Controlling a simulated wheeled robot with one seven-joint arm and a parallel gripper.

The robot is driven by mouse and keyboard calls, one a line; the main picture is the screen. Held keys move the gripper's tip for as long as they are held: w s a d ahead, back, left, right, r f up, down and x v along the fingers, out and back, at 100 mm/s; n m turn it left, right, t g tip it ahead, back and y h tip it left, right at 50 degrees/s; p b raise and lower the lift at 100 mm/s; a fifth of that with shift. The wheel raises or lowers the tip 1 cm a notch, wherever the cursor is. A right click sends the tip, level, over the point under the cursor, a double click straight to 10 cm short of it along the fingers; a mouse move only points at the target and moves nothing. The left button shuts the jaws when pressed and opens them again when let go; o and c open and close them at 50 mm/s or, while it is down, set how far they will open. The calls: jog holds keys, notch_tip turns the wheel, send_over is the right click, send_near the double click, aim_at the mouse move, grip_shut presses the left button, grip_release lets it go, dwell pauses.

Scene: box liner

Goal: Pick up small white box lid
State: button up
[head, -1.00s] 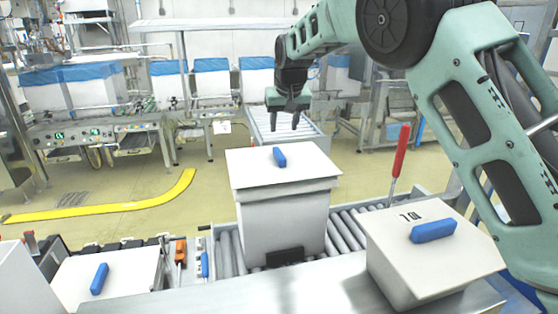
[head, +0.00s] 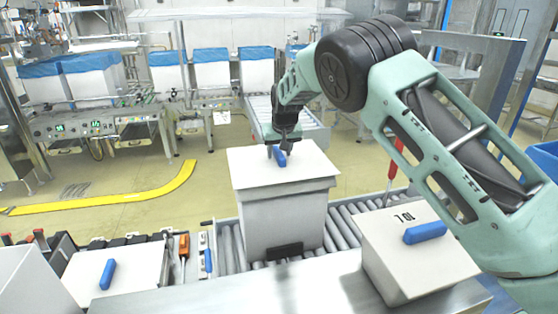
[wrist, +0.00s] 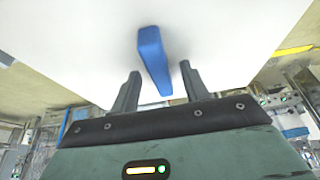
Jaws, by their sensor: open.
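The small white box lid (head: 255,167) lies on a tall white box (head: 272,222) in the middle of the head view. The lid has a blue bar handle (head: 281,158) on top. My gripper (head: 277,151) is at the handle, pointing down. In the wrist view the blue handle (wrist: 153,62) runs between the two open fingers of my gripper (wrist: 156,84), with a gap visible on each side. The white lid (wrist: 90,40) fills the area beyond the fingers. I cannot tell whether a finger touches the lid.
A white box (head: 395,250) with a blue handle stands at right. Another white lid (head: 135,270) with a blue handle lies at left. The tall box stands on a roller conveyor (head: 345,220). A red-handled tool (head: 393,160) stands behind the right box. A metal surface (head: 230,295) runs along the front.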

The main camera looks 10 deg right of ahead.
jog(key=shift+f, duration=0.2)
dwell(0.6)
grip_shut()
